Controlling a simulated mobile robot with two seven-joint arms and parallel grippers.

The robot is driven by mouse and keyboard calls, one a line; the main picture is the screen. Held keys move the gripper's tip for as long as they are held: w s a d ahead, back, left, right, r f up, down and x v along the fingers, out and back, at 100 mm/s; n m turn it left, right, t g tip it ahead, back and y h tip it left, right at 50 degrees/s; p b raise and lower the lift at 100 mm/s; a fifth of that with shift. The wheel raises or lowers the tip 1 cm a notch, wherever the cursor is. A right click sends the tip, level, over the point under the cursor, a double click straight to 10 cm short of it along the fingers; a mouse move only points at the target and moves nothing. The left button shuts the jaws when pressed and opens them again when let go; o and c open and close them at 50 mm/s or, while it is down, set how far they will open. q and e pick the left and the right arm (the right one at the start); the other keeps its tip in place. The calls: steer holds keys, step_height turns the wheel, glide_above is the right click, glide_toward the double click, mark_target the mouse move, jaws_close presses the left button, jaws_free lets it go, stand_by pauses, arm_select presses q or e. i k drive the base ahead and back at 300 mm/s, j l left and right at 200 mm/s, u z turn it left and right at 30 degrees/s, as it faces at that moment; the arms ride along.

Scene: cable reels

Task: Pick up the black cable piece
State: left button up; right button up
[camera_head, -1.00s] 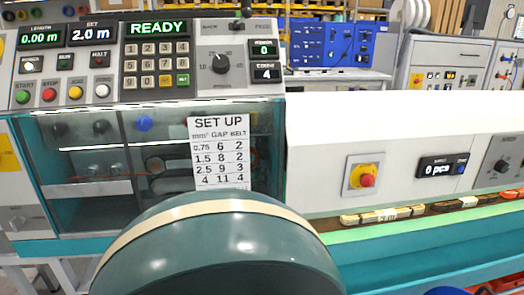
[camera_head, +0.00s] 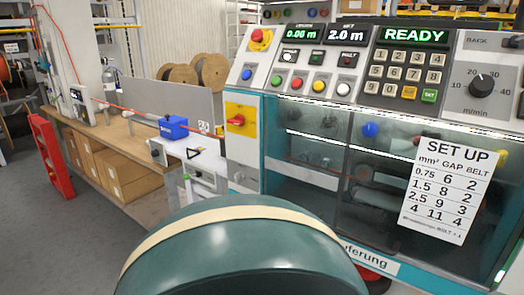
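I cannot make out a black cable piece in this view. The cutting machine (camera_head: 262,150) stands close in front of me, with its teal frame and a dark see-through cover (camera_head: 310,140). Dark parts and a blue knob (camera_head: 370,130) show dimly behind the cover; I cannot tell whether any of them is cable. A white SET UP sheet (camera_head: 446,190) is on the cover. Neither of my grippers is in view. A rounded green part of mine hides the bottom middle.
A long workbench (camera_head: 140,128) runs back at the left, with a blue box (camera_head: 173,127) on it and cardboard boxes (camera_head: 130,178) beneath. A red stand (camera_head: 52,157) is at its left. Cable reels (camera_head: 211,71) stand behind. Grey floor at the far left is clear.

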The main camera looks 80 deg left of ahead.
mark_target(199, 152)
steer(key=u, duration=3.15)
steer(key=i+j+z, duration=0.1)
steer(key=z, duration=0.25)
steer(key=i+j+z, duration=0.1)
steer(key=z, duration=0.25)
steer(key=i+j+z, duration=0.1)
steer(key=z, duration=0.25)
steer(key=i+j+z, duration=0.15)
steer(key=j, duration=0.2)
steer(key=j+z, duration=0.1)
steer(key=j, duration=0.2)
steer(key=i+j+z, duration=0.15)
steer(key=j, duration=0.2)
